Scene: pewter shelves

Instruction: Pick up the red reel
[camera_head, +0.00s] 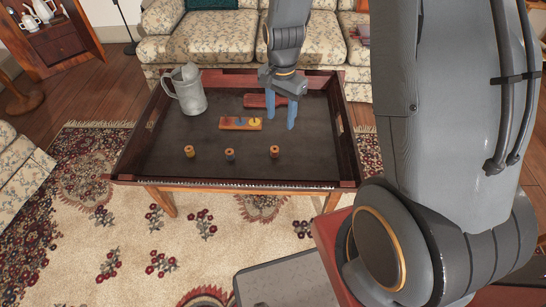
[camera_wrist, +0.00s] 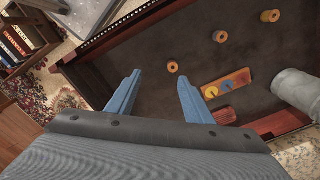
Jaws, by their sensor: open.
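Three small reels with wooden-looking ends stand in a row on the dark tray table (camera_head: 165,165). The right one (camera_head: 275,151) looks reddish around its middle, and I take it as the red reel; it also shows in the wrist view (camera_wrist: 173,67). The middle reel (camera_head: 230,155) looks blue and the left reel (camera_head: 189,151) yellow. My gripper (camera_head: 280,121) is open and empty, pointing down over the table, farther back than the red reel. In the wrist view my gripper (camera_wrist: 159,75) has its fingers wide apart, with the red reel beyond the right fingertip.
An orange board (camera_head: 228,123) with a yellow and a blue round piece lies left of my gripper. A red block (camera_head: 255,101) lies behind it. A grey pitcher (camera_head: 188,92) stands at the back left. The table has a raised rim (camera_head: 135,180). A floral sofa (camera_head: 230,40) stands behind.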

